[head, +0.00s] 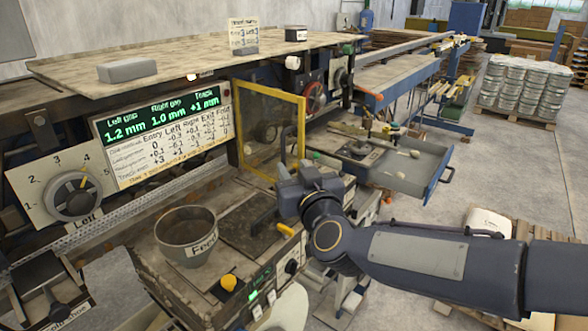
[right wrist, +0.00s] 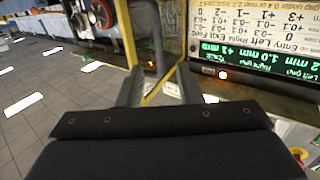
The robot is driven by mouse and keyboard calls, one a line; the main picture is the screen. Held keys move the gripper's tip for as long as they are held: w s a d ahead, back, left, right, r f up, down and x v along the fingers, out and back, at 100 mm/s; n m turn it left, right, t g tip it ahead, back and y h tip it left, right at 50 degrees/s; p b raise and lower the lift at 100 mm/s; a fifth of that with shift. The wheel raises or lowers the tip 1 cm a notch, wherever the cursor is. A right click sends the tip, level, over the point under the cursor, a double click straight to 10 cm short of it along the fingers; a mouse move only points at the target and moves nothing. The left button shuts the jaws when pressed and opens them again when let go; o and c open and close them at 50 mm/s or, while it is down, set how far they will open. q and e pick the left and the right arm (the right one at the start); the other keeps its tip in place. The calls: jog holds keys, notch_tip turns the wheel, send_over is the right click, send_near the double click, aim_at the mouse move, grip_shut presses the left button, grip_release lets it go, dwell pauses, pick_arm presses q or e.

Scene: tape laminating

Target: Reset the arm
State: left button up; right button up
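My right arm reaches in from the right in the head view. Its gripper (head: 291,152) is raised in front of the yellow-framed clear guard (head: 270,125) of the machine. In the right wrist view the two fingers of the right gripper (right wrist: 160,88) stand apart with nothing held between them. Part of the yellow frame (right wrist: 128,35) shows beyond the fingers; I cannot tell whether they touch it. My left gripper is in neither view.
A green gap display (head: 160,115) and a "Left" dial (head: 72,195) are at left. An open drawer (head: 405,167) juts out behind my arm.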

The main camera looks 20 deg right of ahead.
jog(key=s+d+f+g+y, duration=0.1)
jog(key=s+f+g, duration=0.3)
jog(key=s, duration=0.5)
jog(key=s+d+f+m+g+y, duration=0.1)
jog(key=s+f+g, duration=0.3)
jog(key=s+f, duration=0.4)
jog(key=s+d+f+m+g+y, duration=0.1)
jog(key=s+f+g, duration=0.3)
jog(key=s, duration=0.7)
notch_tip(320, 180, down, 3)
jog(key=shift+d+r, duration=0.2)
jog(key=shift+d, duration=0.5)
jog(key=shift+o, duration=0.4)
jog(key=shift+w+d, duration=0.1)
